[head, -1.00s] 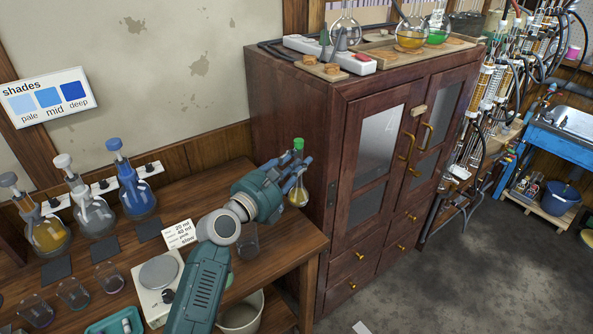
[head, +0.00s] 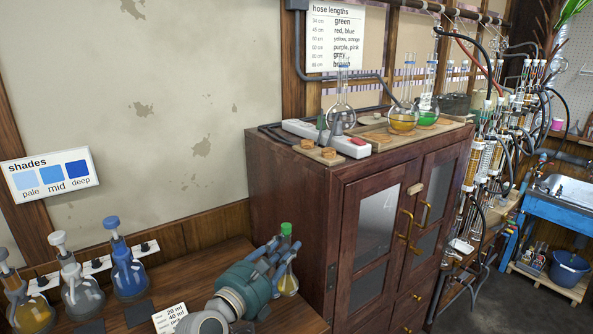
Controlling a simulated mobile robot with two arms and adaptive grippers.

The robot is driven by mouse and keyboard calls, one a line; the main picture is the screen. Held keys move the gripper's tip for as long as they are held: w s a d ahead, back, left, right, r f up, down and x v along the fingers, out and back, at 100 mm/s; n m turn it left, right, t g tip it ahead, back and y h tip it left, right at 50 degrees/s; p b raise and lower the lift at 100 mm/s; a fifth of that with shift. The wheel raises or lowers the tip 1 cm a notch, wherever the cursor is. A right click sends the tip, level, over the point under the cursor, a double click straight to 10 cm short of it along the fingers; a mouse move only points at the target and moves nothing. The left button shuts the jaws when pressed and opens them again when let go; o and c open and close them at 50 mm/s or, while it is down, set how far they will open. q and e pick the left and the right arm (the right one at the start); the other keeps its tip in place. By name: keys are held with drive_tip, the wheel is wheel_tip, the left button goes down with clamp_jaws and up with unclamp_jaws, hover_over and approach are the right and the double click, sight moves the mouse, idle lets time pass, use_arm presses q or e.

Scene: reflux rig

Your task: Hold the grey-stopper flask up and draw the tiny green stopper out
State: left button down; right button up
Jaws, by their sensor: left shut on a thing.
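My left gripper (head: 278,258) comes in at the bottom middle, shut on a small clear flask (head: 289,284) with yellow liquid. A tiny green stopper (head: 286,229) sits in the flask's neck, above the fingers. The flask is held up, roughly upright, in front of the cabinet's left side. The fingers hide part of its neck. Another flask (head: 32,316), with a grey-brown stopper (head: 5,256) and amber liquid, stands on the bench at the far left, partly cut off. My right gripper is out of view.
A white-stopper flask (head: 83,296) and a blue-stopper flask (head: 128,278) stand on the bench (head: 190,284). The dark wooden cabinet (head: 290,190) is close to the held flask. Round flasks, a power strip (head: 325,136) and wooden stands are on top.

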use_arm(q)
drive_tip(key=s+a+f+n+t+y, duration=0.1)
drive_tip(key=s+a+f+n+y, duration=0.1)
drive_tip(key=s+a+f, duration=0.45)
drive_tip(key=s+a+f+n+y+b, duration=0.1)
drive_tip(key=s+a+y, duration=0.1)
drive_tip(key=s, duration=0.6)
drive_tip(key=s+a+f+n+y+b, duration=0.1)
drive_tip(key=s+a, duration=0.3)
drive_tip(key=s, duration=0.4)
drive_tip(key=s+a+f+n+t+y+b, duration=0.1)
drive_tip(key=s+a+y, duration=0.2)
drive_tip(key=s, duration=0.5)
drive_tip(key=shift+s+a+n+y, duration=0.35)
drive_tip(key=shift+s+n+y, duration=0.05)
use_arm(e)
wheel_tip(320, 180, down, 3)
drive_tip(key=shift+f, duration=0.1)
use_arm(q)
drive_tip(key=w+d+m+g+h, duration=0.2)
drive_tip(key=w+d+m+h, duration=0.1)
drive_tip(key=d+h, duration=0.3)
drive_tip(key=w+d+r+m+g+h, duration=0.1)
drive_tip(key=w+d+m+g+h, duration=0.1)
drive_tip(key=d+m+h, duration=0.3)
drive_tip(key=w+d, duration=0.1)
drive_tip(key=d, duration=0.2)
drive_tip(key=shift+h, duration=0.4)
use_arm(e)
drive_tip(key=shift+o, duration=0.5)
